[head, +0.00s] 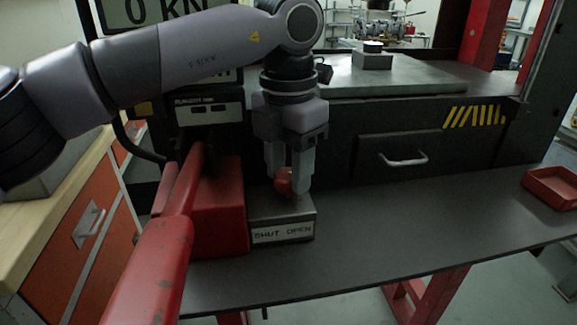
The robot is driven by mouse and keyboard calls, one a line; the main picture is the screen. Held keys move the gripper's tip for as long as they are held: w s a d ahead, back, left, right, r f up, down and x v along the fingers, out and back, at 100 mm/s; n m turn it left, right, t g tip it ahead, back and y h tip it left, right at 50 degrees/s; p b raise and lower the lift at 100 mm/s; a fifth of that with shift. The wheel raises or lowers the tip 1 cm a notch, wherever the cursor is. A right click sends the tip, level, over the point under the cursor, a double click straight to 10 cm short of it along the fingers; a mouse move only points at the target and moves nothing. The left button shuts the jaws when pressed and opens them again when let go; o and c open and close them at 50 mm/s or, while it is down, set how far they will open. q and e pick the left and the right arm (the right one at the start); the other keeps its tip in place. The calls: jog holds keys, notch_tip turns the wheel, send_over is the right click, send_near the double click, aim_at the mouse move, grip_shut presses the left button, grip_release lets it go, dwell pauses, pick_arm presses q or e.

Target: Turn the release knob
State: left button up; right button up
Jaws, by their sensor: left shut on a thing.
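The release knob (284,183) is a small red knob on top of a grey box (308,221) whose front label reads "SHUT OPEN". My left gripper (288,180) points down over the box from above, and its fingers are shut on the knob. The fingers hide part of the knob, so I cannot tell which way it points. My right gripper is not in the head view.
A red block and red bars (166,262) stand close left of the box. The dark bench top (420,225) is clear to the right, up to a red tray (553,187). A black panel with a drawer handle (403,160) rises behind.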

aim_at(288, 174)
pick_arm(q)
jog(key=shift+n, duration=1.1)
jog(key=o, duration=1.1)
jog(key=shift+c, duration=0.2)
notch_tip(288, 174, up, 7)
jog(key=shift+r, duration=0.15)
